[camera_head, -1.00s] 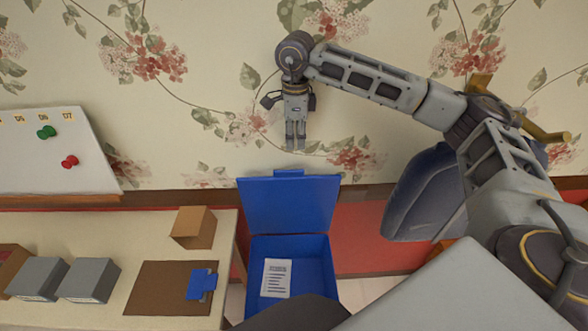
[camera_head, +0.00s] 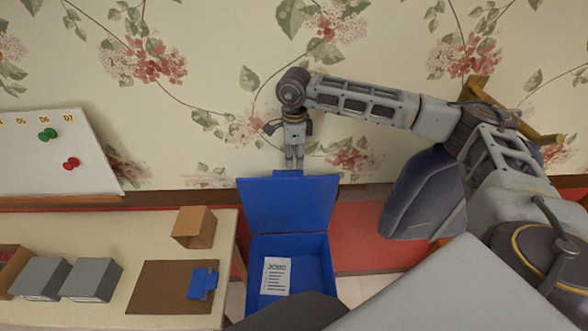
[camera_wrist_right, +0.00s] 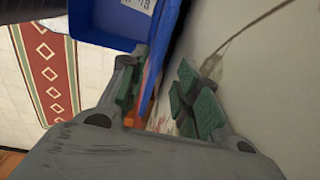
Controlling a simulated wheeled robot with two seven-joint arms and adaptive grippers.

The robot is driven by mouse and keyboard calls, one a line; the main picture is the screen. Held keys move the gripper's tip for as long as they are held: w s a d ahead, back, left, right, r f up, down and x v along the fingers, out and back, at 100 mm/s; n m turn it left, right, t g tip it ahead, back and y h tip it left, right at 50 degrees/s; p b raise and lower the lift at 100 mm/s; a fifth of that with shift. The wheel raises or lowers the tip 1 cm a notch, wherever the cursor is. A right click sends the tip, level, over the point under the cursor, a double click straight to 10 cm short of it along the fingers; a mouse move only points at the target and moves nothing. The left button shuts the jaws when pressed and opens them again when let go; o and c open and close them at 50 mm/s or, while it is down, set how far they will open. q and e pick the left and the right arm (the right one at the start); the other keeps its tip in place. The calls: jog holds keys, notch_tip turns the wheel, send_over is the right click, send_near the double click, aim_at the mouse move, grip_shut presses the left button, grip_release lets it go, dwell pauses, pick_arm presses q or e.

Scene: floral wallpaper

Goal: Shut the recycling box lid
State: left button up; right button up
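The blue recycling box (camera_head: 320,262) stands open, with a white printed sheet (camera_head: 277,277) inside. Its blue lid (camera_head: 288,206) is raised at the back, towards the wall, with a small tab (camera_head: 288,174) on its top edge. My right gripper (camera_head: 294,162) points down just above that tab. In the right wrist view, the fingers of my right gripper (camera_wrist_right: 160,88) are apart, and the lid (camera_wrist_right: 166,38) shows edge-on ahead between them. I cannot tell whether they touch it. The box (camera_wrist_right: 103,22) also shows there. My left gripper is out of view.
A table (camera_head: 110,228) on the left holds a small cardboard box (camera_head: 194,227), a brown clipboard (camera_head: 155,290) and grey boxes (camera_head: 92,280). A whiteboard (camera_head: 55,160) with pins leans behind it. The floral wall is close behind the lid.

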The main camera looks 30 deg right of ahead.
aim_at(294, 170)
jog(key=shift+w+d+f+p, duration=0.1)
jog(key=shift+f+p, duration=0.2)
jog(key=shift+f, duration=1.35)
jog(key=shift+w+f+p, duration=0.1)
jog(key=shift+f+p, duration=0.2)
jog(key=shift+f, duration=1.35)
grip_shut()
